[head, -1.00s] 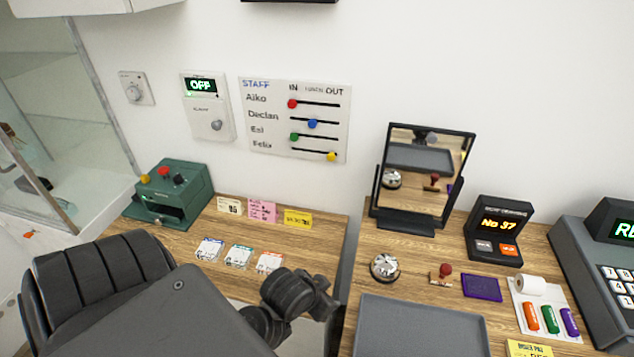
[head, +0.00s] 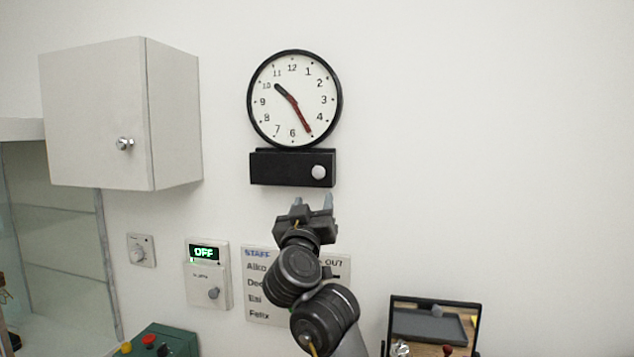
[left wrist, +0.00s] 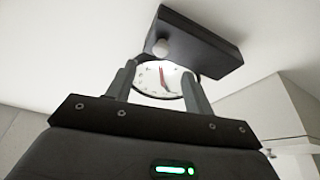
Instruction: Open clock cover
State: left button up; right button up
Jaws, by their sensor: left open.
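The wall clock (head: 294,99) has a round white face, a black rim, a black hour hand and a red hand. Below it is a black box-shaped cover (head: 280,169) with a round white knob (head: 318,172) at its right. My left gripper (head: 312,202) is open and empty, just below the cover, pointing up. In the left wrist view the cover (left wrist: 205,45) and its knob (left wrist: 161,48) lie beyond the two fingers (left wrist: 160,80). The clock face (left wrist: 160,78) shows between the fingers. The gripper does not appear to touch the knob. My right gripper is out of view.
A white wall cabinet (head: 95,115) with a metal knob hangs to the left. A dial (head: 141,250), an OFF panel (head: 207,275) and the staff board (head: 256,290) are on the wall below. A mirror (head: 433,322) stands at lower right. The wall right of the clock is bare.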

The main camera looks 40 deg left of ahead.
aim_at(318, 173)
pick_arm(q)
jog(key=shift+y, duration=0.3)
jog(key=x, duration=0.3)
jog(key=p+x, duration=0.1)
jog(key=x, duration=0.3)
jog(key=p+x, duration=0.1)
jog(key=x, duration=0.3)
jog(key=shift+s+a+r, duration=0.15)
jog(key=shift+a+r, duration=0.05)
jog(key=shift+r, duration=0.15)
grip_shut()
